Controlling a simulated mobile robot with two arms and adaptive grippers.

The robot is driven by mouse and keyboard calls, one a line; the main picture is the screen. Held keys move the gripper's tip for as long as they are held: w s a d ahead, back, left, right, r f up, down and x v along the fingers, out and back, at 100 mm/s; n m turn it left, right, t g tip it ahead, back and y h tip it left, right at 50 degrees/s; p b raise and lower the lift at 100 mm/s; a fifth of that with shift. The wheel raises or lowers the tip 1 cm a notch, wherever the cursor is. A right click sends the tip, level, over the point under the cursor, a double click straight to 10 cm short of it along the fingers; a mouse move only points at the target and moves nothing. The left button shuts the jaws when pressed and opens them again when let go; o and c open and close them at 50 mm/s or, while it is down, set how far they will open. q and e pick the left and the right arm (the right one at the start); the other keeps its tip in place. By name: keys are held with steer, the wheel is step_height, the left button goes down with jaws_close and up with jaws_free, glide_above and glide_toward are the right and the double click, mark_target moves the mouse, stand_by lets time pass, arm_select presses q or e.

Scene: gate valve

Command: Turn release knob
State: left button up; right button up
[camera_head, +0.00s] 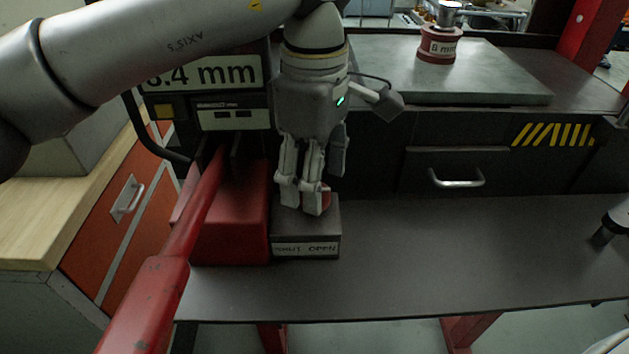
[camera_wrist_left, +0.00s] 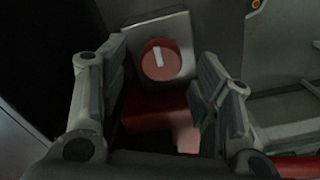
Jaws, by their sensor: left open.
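The release knob (camera_wrist_left: 161,61) is a round red knob with a white pointer mark, set on a grey block. In the head view a little of its red side shows (camera_head: 325,197) behind my left fingers. The grey block (camera_head: 306,249) carries a label reading "SHUT OPEN". My left gripper (camera_head: 302,205) points down over the block, its fingers in front of the knob. In the left wrist view my left gripper (camera_wrist_left: 165,108) is open, with the knob seen between and beyond its fingers. Whether a finger touches the knob cannot be told.
A red lever (camera_head: 182,243) and red housing (camera_head: 238,225) stand just left of the block. A display reads "6.4 mm" (camera_head: 215,74). A drawer with a handle (camera_head: 456,178) lies behind. The dark bench (camera_head: 430,250) is clear to the right. A dark part of mine shows at the right edge.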

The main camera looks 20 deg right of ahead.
arm_select(q)
step_height(320, 180, up, 10)
stand_by(0.3)
stand_by(0.4)
